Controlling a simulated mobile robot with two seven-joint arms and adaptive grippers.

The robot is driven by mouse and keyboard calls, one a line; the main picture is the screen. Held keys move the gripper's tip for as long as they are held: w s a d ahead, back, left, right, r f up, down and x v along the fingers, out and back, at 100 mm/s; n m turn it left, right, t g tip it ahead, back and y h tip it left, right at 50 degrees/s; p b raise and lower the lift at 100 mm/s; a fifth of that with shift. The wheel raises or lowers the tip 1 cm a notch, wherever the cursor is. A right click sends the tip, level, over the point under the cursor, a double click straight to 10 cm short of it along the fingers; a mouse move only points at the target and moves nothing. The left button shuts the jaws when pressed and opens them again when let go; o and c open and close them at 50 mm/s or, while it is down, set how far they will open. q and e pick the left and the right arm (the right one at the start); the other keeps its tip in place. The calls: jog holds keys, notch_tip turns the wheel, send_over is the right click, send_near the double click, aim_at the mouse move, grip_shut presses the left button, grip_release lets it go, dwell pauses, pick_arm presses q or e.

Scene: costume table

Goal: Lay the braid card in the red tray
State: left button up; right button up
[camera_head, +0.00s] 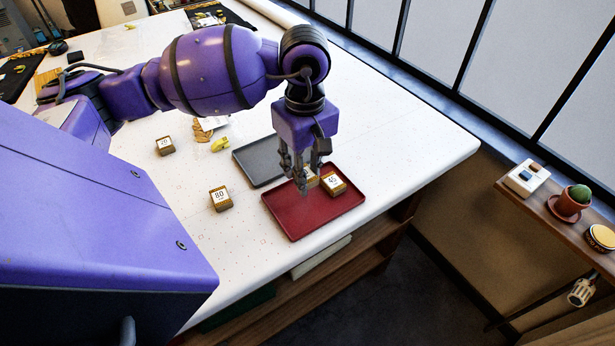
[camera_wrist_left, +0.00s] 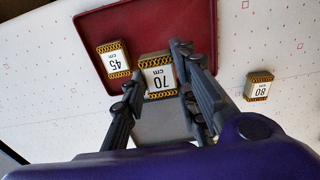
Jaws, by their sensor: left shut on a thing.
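The red tray (camera_head: 300,212) lies on the white table near its front right edge. My left gripper (camera_head: 305,182) points down over the tray's back part and is shut on a braid card marked 70 cm (camera_wrist_left: 158,74). In the head view this card is mostly hidden behind the fingers. It looks held above the tray; the exact gap cannot be told. A braid card marked 45 cm (camera_head: 333,182) lies in the red tray, beside the held card; it also shows in the left wrist view (camera_wrist_left: 114,62). My right gripper is not in view.
A dark grey tray (camera_head: 258,160) lies behind the red one. A card marked 80 (camera_head: 220,199) and another card (camera_head: 165,146) lie on the table to the left, with a small yellow object (camera_head: 220,144) nearby. The front of the red tray is bare.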

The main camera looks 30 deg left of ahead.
pick_arm(q)
jog(key=shift+w+a+f, duration=0.15)
jog(key=shift+w+f, duration=0.2)
jog(key=shift+f, duration=0.05)
jog(key=f, duration=0.3)
jog(key=shift+w+a+f, duration=0.25)
jog(key=shift+f, duration=0.15)
jog(key=shift+s, duration=0.1)
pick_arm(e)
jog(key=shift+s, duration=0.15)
pick_arm(q)
jog(key=shift+f, duration=0.15)
jog(key=shift+s+d+f, duration=0.1)
jog(key=shift+s+f, duration=0.05)
jog(key=shift+f, duration=0.15)
jog(key=shift+s+d+f+b, duration=0.1)
jog(key=shift+s+f+b, duration=0.1)
jog(key=shift+f+b, duration=0.25)
jog(key=shift+c, duration=0.3)
jog(key=o, duration=0.9)
jog(key=shift+o, duration=0.4)
jog(key=shift+w+f, duration=0.15)
jog(key=shift+w, duration=0.1)
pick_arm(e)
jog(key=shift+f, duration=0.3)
